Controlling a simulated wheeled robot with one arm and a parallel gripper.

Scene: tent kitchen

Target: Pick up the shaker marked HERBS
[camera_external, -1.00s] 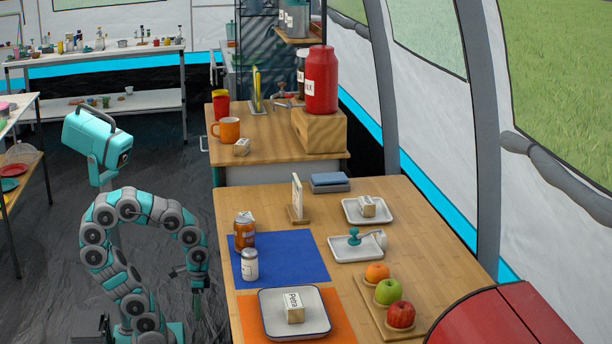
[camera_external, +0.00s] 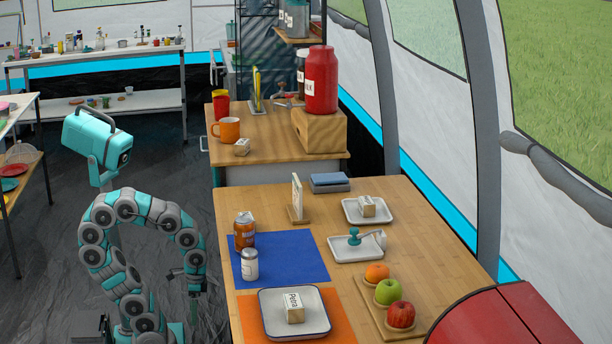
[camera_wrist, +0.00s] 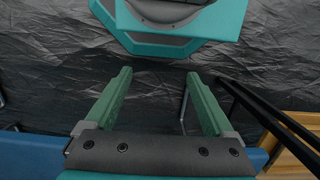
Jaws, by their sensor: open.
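A small white shaker with a grey top (camera_external: 250,264) stands upright on the blue mat (camera_external: 290,255) near the table's left edge. Its label is too small to read, so I cannot tell if it says HERBS. An orange-brown can-like container (camera_external: 244,231) stands just behind it. My gripper (camera_external: 194,291) hangs pointing down to the left of the table, apart from the shaker. In the wrist view my gripper (camera_wrist: 158,75) is open, with nothing between its green fingers. The shaker does not show there.
A white tray with a box (camera_external: 269,324) stands on an orange mat in front. Apples and an orange fruit stand on a wooden board (camera_external: 372,307) at right. A small tray (camera_external: 345,252) and a card stand (camera_external: 298,214) lie behind. The blue mat's right part is clear.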

